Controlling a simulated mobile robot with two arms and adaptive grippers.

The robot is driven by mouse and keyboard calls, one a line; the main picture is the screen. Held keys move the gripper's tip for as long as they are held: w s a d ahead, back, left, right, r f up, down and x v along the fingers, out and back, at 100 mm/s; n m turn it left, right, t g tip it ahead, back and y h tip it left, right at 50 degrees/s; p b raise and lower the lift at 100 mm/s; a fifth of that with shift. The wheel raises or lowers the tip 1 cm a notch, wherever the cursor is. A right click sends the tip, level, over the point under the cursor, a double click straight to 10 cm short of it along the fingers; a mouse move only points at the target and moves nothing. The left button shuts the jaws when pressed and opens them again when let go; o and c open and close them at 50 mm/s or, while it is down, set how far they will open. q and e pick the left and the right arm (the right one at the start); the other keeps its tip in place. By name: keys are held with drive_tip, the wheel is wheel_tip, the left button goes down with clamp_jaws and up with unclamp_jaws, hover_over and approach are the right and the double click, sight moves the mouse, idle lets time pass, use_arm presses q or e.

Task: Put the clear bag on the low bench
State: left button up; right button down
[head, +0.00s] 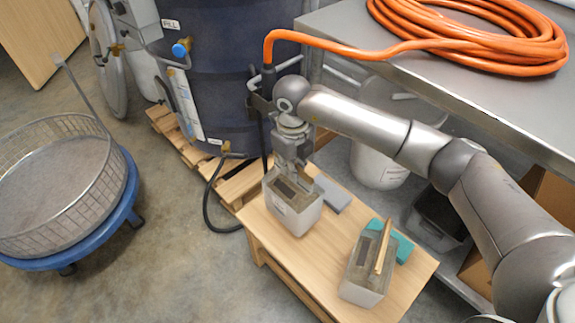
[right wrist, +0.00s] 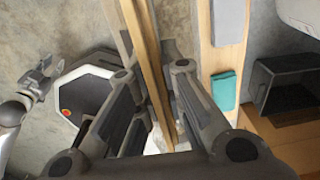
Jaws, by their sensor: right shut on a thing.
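A clear bag (head: 293,205) with greyish contents and a pale label is at the far left end of the low wooden bench (head: 270,245). My right gripper (head: 293,165) is over its top and shut on it. In the right wrist view, a wooden strip (right wrist: 150,55) runs between the fingers of my right gripper (right wrist: 150,85). Whether the bag's base touches the bench or hangs just above it, I cannot tell. My left gripper (right wrist: 40,80) shows small at the left of the right wrist view. Its jaw opening is unclear.
A similar bag (head: 360,285) with a wooden strip stands at the bench's near end, beside a teal block (head: 402,246). A dark drum (head: 230,90), steel table (head: 480,100) and orange hose (head: 490,45) are close behind.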

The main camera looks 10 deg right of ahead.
sight(292, 192)
drive_tip(key=shift+w+d+f, duration=0.1)
drive_tip(key=shift+d+f, duration=0.05)
drive_tip(key=shift+d, duration=0.05)
drive_tip(key=f, duration=0.1)
drive_tip(key=d+f, duration=0.1)
drive_tip(key=f, duration=0.1)
drive_tip(key=shift+w+f, duration=0.15)
drive_tip(key=shift+f, duration=0.45)
use_arm(q)
drive_tip(key=shift+w+r, duration=0.5)
drive_tip(key=shift+r, duration=0.1)
use_arm(e)
drive_tip(key=c, duration=2)
unclamp_jaws()
drive_tip(key=shift+f+b, duration=0.2)
drive_tip(key=shift+b, duration=0.1)
drive_tip(key=o, duration=0.5)
drive_tip(key=shift+c, duration=0.2)
use_arm(q)
drive_tip(key=shift+r, duration=0.1)
